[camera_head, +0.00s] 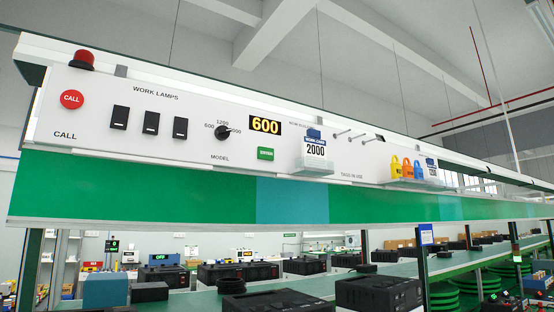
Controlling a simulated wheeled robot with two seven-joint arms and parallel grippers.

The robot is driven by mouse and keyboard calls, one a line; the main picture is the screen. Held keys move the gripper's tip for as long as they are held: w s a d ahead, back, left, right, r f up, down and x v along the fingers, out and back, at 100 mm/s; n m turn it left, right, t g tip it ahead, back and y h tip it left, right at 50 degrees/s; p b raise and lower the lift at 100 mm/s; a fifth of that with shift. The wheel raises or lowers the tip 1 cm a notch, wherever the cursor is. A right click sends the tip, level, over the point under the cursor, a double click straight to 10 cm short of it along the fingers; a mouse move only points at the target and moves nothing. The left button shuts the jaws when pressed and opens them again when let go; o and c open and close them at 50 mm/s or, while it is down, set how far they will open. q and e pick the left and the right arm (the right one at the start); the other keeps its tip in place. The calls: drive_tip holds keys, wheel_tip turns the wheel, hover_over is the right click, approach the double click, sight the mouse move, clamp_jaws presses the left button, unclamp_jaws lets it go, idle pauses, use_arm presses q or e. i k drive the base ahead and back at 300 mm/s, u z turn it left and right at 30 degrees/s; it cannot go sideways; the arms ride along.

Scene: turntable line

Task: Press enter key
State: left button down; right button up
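A small green key (265,153) sits on the white overhead panel (200,160), right of the model knob and below the number display. Its tiny lettering is hard to read, but it looks like the enter key. The display (265,125) reads 600 in yellow on black. The black model knob (222,132) stands among the marks 600, 1200 and a partly covered third number. Neither of my grippers is in view, and nothing touches the green key.
The panel also bears a red CALL button (71,100), three black work lamp switches (150,122), a holder with a 2000 card (316,152) and coloured padlocks (406,168). Below, black devices (380,292) stand on green benches. The space before the panel looks clear.

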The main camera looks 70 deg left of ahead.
sight(263, 154)
drive_tip(key=u, duration=0.8)
drive_tip(key=i, duration=1.35)
drive_tip(key=u, duration=1.65)
drive_tip(key=i, duration=0.4)
drive_tip(key=u, duration=0.35)
